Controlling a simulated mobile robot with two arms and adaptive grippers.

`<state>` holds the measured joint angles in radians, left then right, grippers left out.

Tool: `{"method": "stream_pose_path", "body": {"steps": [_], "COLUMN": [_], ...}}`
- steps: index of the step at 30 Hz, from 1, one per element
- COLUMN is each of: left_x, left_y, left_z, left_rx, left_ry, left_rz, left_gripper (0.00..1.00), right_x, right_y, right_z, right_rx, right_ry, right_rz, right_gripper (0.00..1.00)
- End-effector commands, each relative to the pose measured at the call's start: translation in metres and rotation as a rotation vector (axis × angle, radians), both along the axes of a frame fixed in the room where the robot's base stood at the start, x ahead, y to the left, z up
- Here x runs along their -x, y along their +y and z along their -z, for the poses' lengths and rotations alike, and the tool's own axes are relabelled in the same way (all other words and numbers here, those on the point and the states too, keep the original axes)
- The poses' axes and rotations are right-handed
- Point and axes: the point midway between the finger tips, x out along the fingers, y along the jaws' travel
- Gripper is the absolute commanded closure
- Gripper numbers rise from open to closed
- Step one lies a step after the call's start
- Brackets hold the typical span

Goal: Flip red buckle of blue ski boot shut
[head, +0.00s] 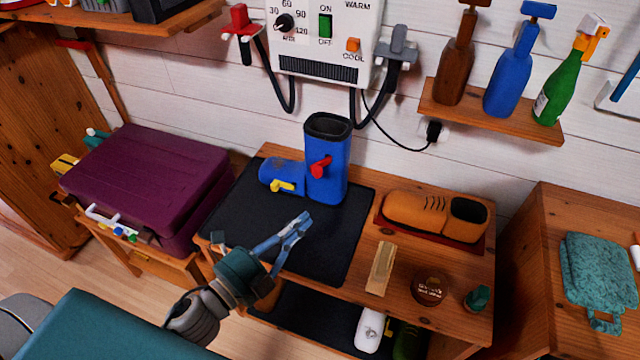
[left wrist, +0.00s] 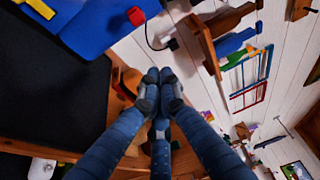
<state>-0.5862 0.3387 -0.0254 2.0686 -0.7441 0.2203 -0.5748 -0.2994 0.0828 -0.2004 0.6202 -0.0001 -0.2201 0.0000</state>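The blue ski boot (head: 327,143) stands upright on a black mat (head: 345,235), with its toe to the left. Its red buckle (head: 320,167) sticks out from the shaft, and a yellow buckle (head: 283,186) sits on the foot part. My left gripper (head: 305,219) is above the mat, in front of the boot and apart from it. In the left wrist view its fingers (left wrist: 158,76) meet at the tips with nothing between them. There, the boot (left wrist: 85,20) is at the upper left, with the red buckle (left wrist: 136,16) at its edge. My right gripper is not in view.
A brown shoe (head: 415,209) on a red tray stands right of the mat. A wooden block (head: 381,268), a round brown tin (head: 429,287) and a small green item (head: 478,297) are nearer. A purple case (head: 150,180) is at left. Cables hang from the wall panel (head: 325,40) behind the boot.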

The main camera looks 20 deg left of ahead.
Motion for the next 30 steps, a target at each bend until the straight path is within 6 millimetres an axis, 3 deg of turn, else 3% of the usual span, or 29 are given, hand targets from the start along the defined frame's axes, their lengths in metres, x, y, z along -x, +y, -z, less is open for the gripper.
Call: {"method": "stream_pose_path", "body": {"steps": [5, 10, 23, 30], "left_x": [-0.001, -0.015, -0.097, -0.113], "left_y": [0.0, -0.005, -0.036, -0.008], "left_z": [0.0, -0.002, -0.003, 0.0], "left_rx": [0.003, 0.004, 0.004, 0.002], "left_ry": [0.001, -0.001, 0.0, 0.003], "left_rz": [-0.001, -0.001, -0.003, -0.004], "left_gripper": [1.0, 1.0, 1.0, 1.0], "right_x": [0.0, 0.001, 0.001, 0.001], "right_y": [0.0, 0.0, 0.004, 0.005], "right_z": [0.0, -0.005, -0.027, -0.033], "right_rx": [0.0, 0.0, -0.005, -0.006], "right_ry": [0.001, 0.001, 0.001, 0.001], "right_rz": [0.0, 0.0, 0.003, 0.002], "right_gripper": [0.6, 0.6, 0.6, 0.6]}}
